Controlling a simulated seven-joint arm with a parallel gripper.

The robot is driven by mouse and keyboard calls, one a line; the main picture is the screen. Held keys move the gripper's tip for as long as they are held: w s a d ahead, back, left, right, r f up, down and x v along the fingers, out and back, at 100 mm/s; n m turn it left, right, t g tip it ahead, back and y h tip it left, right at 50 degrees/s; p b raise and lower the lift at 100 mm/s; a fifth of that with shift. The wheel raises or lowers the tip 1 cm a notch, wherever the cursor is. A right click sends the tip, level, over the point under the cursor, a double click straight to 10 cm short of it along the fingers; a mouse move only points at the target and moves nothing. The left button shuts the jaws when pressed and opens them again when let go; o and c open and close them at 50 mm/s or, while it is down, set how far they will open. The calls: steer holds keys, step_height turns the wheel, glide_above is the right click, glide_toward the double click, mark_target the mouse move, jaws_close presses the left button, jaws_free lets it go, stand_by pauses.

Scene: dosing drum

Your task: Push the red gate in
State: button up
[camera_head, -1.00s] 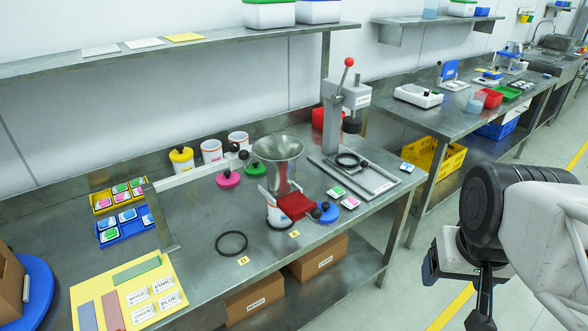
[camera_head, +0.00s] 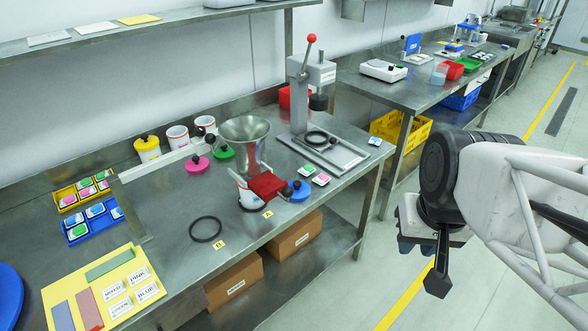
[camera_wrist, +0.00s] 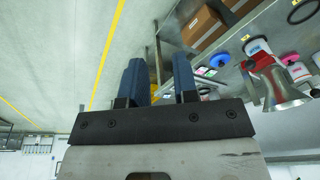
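The red gate (camera_head: 266,184) sits under the metal funnel (camera_head: 244,140) on the steel bench and sticks out toward the front right, with a black knob (camera_head: 287,191) at its outer end. A white cup (camera_head: 247,198) stands partly hidden below it. In the wrist view the gate (camera_wrist: 263,60) and funnel (camera_wrist: 281,92) show at the right, beyond my fingers. My gripper (camera_wrist: 158,78) is open and empty, its two dark blue fingers apart. In the head view my gripper (camera_head: 438,272) hangs over the floor, right of the bench and well away from the gate.
A lever press (camera_head: 309,85) stands behind the gate on the right. A blue lid (camera_head: 300,191) lies close to the gate's knob, and a black ring (camera_head: 205,229) lies to the left. Cardboard boxes (camera_head: 294,236) are on the lower shelf. The aisle floor is free.

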steer(key=a+f+m+y, duration=0.1)
steer(key=w+a+f+m+g+y, duration=0.1)
steer(key=a+f+m, duration=0.1)
steer(key=a+f+m+y, duration=0.1)
steer(key=a+y, duration=0.1)
steer(key=shift+w+f+m+g, duration=0.25)
steer(key=shift+w+m+g, duration=0.05)
steer(key=shift+w, duration=0.1)
jaws_close()
steer(key=w+a+f+m+t+y, duration=0.1)
steer(key=w+f+m+t+y, duration=0.2)
steer(key=w+m, duration=0.4)
steer(key=w+a+f+m+t+y, duration=0.1)
steer(key=w+f+m+t+y, duration=0.2)
steer(key=w+m+t+y, duration=0.2)
steer(key=shift+w+a+f+m+y, duration=0.35)
steer(key=shift+w+m, duration=1.2)
steer(key=shift+m, duration=2.15)
